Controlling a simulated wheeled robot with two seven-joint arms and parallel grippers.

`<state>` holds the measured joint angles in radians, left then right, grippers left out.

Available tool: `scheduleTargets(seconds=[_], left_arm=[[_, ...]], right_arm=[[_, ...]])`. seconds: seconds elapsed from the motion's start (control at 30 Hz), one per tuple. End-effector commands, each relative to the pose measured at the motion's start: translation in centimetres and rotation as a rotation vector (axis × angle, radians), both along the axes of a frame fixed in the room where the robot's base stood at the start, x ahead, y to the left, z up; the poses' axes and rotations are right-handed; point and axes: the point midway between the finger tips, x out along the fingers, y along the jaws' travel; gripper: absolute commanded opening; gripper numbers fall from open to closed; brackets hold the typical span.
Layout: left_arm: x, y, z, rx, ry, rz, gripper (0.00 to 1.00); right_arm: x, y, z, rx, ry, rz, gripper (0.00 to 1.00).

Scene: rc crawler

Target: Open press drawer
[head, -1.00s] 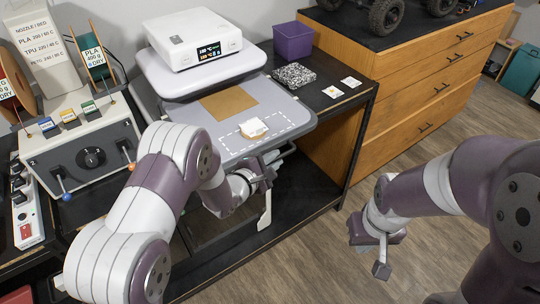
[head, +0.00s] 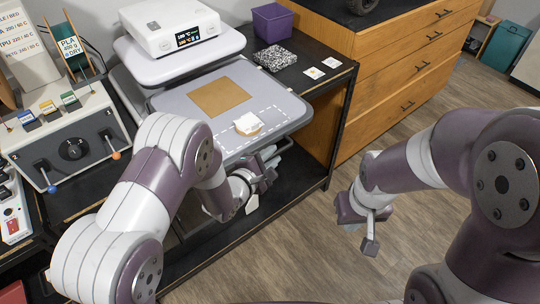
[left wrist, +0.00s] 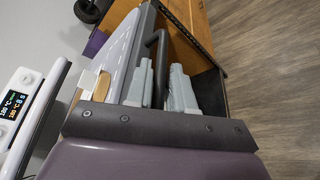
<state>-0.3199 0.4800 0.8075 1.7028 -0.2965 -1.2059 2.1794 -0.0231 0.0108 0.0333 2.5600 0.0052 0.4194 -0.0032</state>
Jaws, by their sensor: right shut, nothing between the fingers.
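The white press (head: 172,28) with a lit display stands on the black bench. Its grey drawer (head: 185,120) is out toward me, with a gap between the upper plate and a tan sheet (head: 219,96) on it. A small white-topped tan block (head: 248,124) lies in the dashed outline. My left gripper (head: 270,160) is at the drawer's front edge. My right gripper (head: 371,238) is shut and empty, over the floor.
A control box with levers (head: 68,140) stands to the left. A purple bin (head: 272,22), a speckled block (head: 275,58) and two small cards lie on the bench right of the press. A wooden cabinet (head: 405,70) stands at right. Wooden floor is open in front.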

Motion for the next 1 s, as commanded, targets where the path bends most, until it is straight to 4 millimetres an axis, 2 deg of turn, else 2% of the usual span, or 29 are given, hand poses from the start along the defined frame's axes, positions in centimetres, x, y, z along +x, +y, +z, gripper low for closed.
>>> scheduleTargets(seconds=[0.37, 0.47, 0.83, 1.0], left_arm=[[-0.5, 0.4, 0.1, 0.0, 0.0, 0.001, 0.23], [-1.6, 1.2, 0.4, -0.001, -0.002, 0.001, 0.23], [-7.9, 5.5, 2.0, 0.0, -0.001, 0.003, 0.23], [-9.7, 6.8, 2.6, -0.001, -0.001, 0.002, 0.23]], right_arm=[[0.0, 0.0, -0.2, 0.0, 0.0, 0.0, 0.0], [0.0, 0.0, -0.5, 0.0, 0.0, 0.0, 0.0], [0.0, 0.0, -1.5, 0.0, 0.0, 0.0, 0.0], [0.0, 0.0, -1.7, 0.0, 0.0, 0.0, 0.0]])
